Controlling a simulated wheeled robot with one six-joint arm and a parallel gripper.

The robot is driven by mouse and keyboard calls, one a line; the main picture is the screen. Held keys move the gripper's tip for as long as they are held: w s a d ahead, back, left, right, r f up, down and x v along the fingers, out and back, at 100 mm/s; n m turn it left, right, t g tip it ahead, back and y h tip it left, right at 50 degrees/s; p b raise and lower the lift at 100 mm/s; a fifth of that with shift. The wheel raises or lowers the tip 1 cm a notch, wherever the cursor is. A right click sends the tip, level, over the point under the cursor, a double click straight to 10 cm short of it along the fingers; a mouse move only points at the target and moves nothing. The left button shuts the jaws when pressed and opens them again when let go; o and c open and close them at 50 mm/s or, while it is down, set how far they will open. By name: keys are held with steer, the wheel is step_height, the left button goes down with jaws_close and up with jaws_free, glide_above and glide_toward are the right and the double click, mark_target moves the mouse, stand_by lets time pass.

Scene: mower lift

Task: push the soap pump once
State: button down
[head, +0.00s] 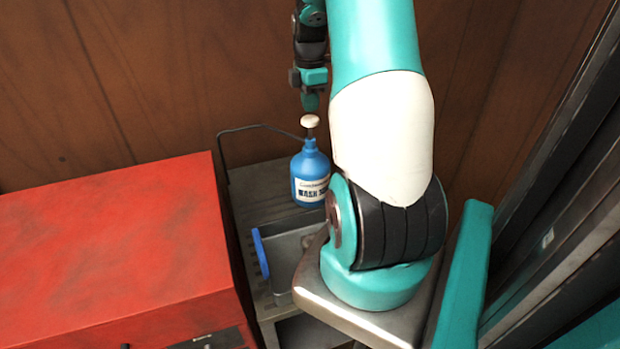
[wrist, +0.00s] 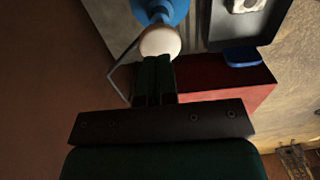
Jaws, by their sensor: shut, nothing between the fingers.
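The soap pump is a blue bottle (head: 311,174) with a white label and a cream pump head (head: 309,121) on a dark stem. It stands upright on a grey bench top. My gripper (head: 310,101) points down just above the pump head, its fingers together with nothing between them. In the wrist view the closed fingertips (wrist: 153,62) reach the edge of the cream pump head (wrist: 160,42), with the blue bottle (wrist: 166,10) beyond. I cannot tell whether they touch. The stem shows below the head in the head view.
A red cabinet (head: 110,250) stands left of the grey bench (head: 262,185). A grey tray with a blue handle (head: 261,254) sits in front of the bottle. A dark cable (head: 222,150) runs behind it. A brown wooden wall (head: 150,80) closes the back.

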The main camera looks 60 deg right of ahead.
mark_target(310, 118)
steer(key=shift+f, duration=0.15)
steer(key=shift+f+b, duration=1.8)
steer(key=shift+f, duration=1)
steer(key=shift+r, duration=0.2)
steer(key=shift+r+p, duration=2.4)
steer(key=shift+r, duration=0.35)
steer(key=shift+r, duration=0.1)
step_height(310, 118, up, 6)
steer(key=p, duration=0.5)
